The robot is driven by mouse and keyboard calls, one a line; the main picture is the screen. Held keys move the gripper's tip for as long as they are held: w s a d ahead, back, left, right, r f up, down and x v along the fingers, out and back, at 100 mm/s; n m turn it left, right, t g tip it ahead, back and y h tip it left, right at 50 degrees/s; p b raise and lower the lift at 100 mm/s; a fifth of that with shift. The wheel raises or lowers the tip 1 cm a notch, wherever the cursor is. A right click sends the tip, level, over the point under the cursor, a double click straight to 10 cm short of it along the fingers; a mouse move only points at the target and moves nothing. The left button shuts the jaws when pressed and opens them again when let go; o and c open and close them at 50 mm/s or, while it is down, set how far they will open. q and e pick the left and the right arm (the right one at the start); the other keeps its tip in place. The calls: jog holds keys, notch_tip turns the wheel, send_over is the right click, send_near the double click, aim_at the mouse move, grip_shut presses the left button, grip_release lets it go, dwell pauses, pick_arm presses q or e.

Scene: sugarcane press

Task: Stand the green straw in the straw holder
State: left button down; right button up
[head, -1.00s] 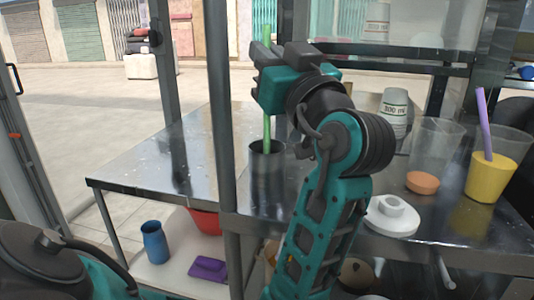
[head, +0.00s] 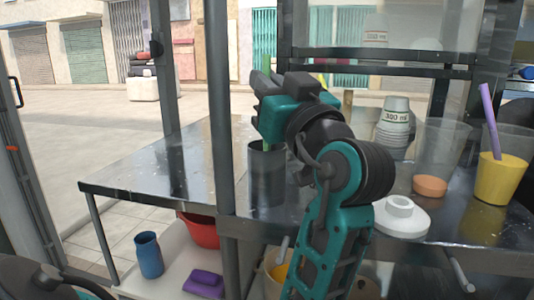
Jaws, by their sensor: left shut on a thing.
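My left gripper (head: 262,84) is shut on the green straw (head: 267,146), just above the straw holder. The straw is upright, and much of it is hidden behind the gripper. A short piece of it shows below the gripper, at the mouth of the straw holder (head: 266,185). The holder is a dark, shiny metal cylinder standing on the steel counter. The straw's lower end is out of sight, apparently inside the holder. My right gripper is not in view.
A metal post (head: 218,100) stands just left of the holder. To the right are stacked cups (head: 394,125), a white lid-like piece (head: 399,217), a clear cup (head: 440,150) and a yellow-filled cup (head: 500,180) with a purple straw (head: 489,118). The counter (head: 150,170) is clear at left.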

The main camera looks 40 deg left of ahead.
pick_arm(q)
jog(key=shift+f, duration=0.45)
jog(key=c, duration=1.1)
grip_release()
notch_tip(320, 180, up, 7)
jog(key=p, duration=0.4)
jog(key=shift+p, duration=0.3)
